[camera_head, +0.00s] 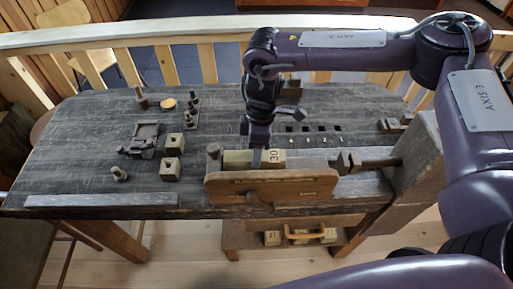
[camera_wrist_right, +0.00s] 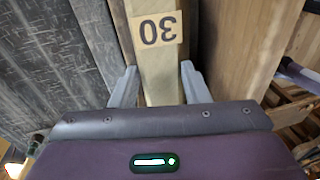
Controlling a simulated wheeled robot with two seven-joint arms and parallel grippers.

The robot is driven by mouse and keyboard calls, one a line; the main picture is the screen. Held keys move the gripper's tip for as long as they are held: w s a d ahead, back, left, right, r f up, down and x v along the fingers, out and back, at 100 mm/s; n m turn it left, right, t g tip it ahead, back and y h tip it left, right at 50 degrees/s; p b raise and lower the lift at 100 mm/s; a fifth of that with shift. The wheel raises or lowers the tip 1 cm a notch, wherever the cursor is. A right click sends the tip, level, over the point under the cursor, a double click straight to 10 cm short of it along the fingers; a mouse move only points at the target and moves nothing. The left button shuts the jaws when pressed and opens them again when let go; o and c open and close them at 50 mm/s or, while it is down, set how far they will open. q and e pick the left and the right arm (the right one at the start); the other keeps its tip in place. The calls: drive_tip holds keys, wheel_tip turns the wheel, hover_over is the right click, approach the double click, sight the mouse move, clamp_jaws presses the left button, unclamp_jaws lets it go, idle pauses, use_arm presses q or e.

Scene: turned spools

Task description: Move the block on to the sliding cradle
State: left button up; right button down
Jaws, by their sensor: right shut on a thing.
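The pale wooden block (camera_head: 238,158) bears a "30" label and lies along the bench's front edge, just behind the broad brown vise jaw (camera_head: 290,186). My right gripper (camera_head: 257,152) comes down on it from above and is shut on it. In the right wrist view the block (camera_wrist_right: 160,75) runs between the two grey fingers (camera_wrist_right: 158,88), with its label upside down. I cannot tell whether the block touches the vise jaw or what is under it. A small dark device (camera_head: 145,140) on the bench's left may be the sliding cradle; I cannot tell for sure. My left gripper is out of view.
Two pale cubes with holes (camera_head: 171,157) stand right of the dark device. Small turned pieces (camera_head: 191,110) and a yellow disc (camera_head: 168,103) stand behind. A wooden screw (camera_head: 380,162) and thick upright (camera_head: 418,165) are on the right. A long strip (camera_head: 100,199) lies along the front left edge.

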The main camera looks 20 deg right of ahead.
drive_tip(key=shift+s+p, duration=0.1)
drive_tip(key=shift+p, duration=0.2)
idle(0.6)
drive_tip(key=shift+c, duration=1.6)
unclamp_jaws()
drive_tip(key=shift+r+p, duration=3.45)
drive_tip(key=shift+r, duration=0.55)
